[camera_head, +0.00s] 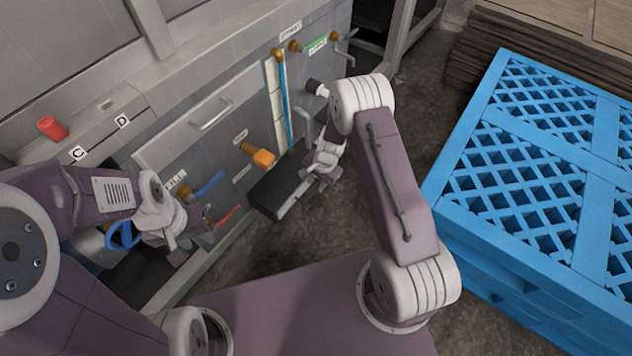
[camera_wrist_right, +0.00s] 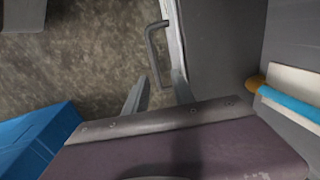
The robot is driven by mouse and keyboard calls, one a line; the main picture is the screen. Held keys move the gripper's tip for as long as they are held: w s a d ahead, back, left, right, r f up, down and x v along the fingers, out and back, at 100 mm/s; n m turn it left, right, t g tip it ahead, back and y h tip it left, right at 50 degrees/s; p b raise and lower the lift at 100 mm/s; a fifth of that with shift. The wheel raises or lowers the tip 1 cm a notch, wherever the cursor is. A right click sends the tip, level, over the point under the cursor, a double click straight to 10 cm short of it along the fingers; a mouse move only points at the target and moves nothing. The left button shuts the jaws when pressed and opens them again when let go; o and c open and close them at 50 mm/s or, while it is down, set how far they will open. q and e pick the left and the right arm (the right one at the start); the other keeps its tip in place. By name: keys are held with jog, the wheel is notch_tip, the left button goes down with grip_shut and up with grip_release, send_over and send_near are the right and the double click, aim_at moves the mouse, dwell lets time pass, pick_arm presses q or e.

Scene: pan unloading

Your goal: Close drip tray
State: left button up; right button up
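The drip tray (camera_head: 280,188) is a dark, shallow box sticking out low from the front of the grey machine. In the right wrist view, the dark grey surface with a light rim (camera_wrist_right: 215,45) appears to be the tray, with a bent grey handle (camera_wrist_right: 157,48) at its left edge. My right gripper (camera_head: 300,192) is at the tray's outer side. In the wrist view its fingers (camera_wrist_right: 158,92) are apart, with nothing between them; contact with the tray is unclear. My left gripper (camera_head: 178,250) is low at the left by the machine, its fingertips hard to make out.
The machine front carries a blue lever (camera_head: 208,184), a red lever (camera_head: 228,217), an orange knob (camera_head: 263,158) and a drawer handle (camera_head: 212,115). A blue loop handle (camera_head: 122,236) is beside my left gripper. A blue crate (camera_head: 540,160) fills the right; bare floor lies between.

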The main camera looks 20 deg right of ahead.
notch_tip(320, 180, up, 8)
jog(key=s+p, duration=0.1)
jog(key=p, duration=0.3)
jog(key=shift+d, duration=0.45)
jog(key=shift+s+f, duration=0.1)
jog(key=w+r+t+p, duration=0.2)
jog(key=w+r, duration=0.2)
jog(key=r, duration=0.5)
jog(key=s+a+r+n+p, duration=0.1)
jog(key=s+r+n, duration=0.15)
jog(key=r, duration=0.45)
jog(key=s+r+n+p, duration=0.1)
jog(key=s+r, duration=0.2)
jog(key=r, duration=0.3)
jog(key=s+d+r+n+g+h+p, duration=0.15)
jog(key=s+n, duration=0.45)
jog(key=s, duration=1)
notch_tip(320, 180, up, 37)
jog(key=g+p, duration=0.1)
jog(key=p, duration=3.6)
jog(key=shift+s+d+n+p, duration=0.2)
jog(key=shift+d+n+p, duration=0.15)
jog(key=shift+d, duration=0.1)
